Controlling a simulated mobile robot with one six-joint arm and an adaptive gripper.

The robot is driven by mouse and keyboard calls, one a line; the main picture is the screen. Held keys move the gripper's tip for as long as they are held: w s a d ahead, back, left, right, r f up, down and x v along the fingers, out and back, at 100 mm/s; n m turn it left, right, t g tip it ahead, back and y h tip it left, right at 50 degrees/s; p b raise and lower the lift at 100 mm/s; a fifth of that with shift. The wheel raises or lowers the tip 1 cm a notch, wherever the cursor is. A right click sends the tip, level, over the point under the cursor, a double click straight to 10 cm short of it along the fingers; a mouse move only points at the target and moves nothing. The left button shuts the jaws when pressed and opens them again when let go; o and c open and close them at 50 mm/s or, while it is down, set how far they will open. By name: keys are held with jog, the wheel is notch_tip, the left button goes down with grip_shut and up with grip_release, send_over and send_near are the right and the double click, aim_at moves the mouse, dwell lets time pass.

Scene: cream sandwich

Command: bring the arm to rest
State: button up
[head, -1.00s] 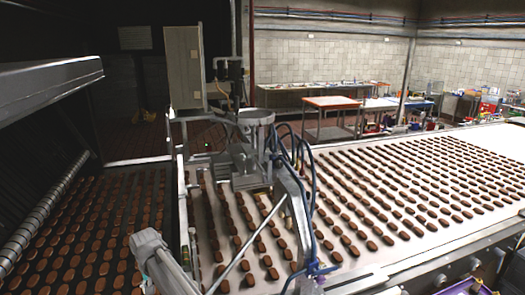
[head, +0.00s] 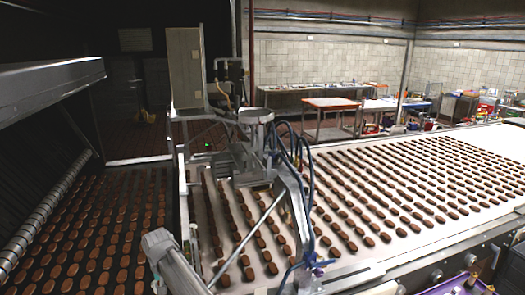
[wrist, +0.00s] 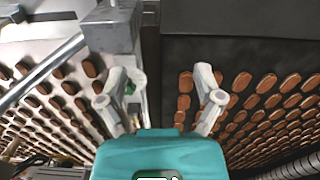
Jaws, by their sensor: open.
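My gripper (wrist: 160,101) shows in the wrist view, with a teal body at the bottom and two pale grey fingers spread apart. Nothing is between the fingers. The brown biscuits (wrist: 298,80) on the dark belt lie behind the right finger in that view. A grey metal machine part (wrist: 110,30) stands beyond the left finger; the gap between them cannot be judged. I cannot make out my gripper or arm in the head view.
In the head view a white belt (head: 470,222) and a dark belt (head: 60,235) carry many brown biscuits. A metal machine with blue hoses (head: 290,185) straddles the white belt. A grey cabinet (head: 185,68) stands behind. Work tables (head: 330,102) line the far wall.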

jog(key=w+d+f+m+b, duration=0.1)
jog(key=d+f+b, duration=0.15)
jog(key=d, duration=1.05)
jog(key=d+f+m+b, duration=0.1)
jog(key=d+f+b, duration=0.15)
jog(key=d, duration=0.95)
jog(key=s+d+f+b, duration=0.1)
jog(key=s+d, duration=0.1)
jog(key=d, duration=0.5)
jog(key=s+d+f+m+b, duration=0.1)
jog(key=s+d+f+b, duration=0.1)
jog(key=d, duration=0.6)
jog(key=s+d+f+m+b, duration=0.1)
jog(key=s+d, duration=0.3)
jog(key=d, duration=0.3)
jog(key=shift+s+d+f+b, duration=0.2)
jog(key=shift+f+b, duration=0.1)
jog(key=shift+f, duration=0.1)
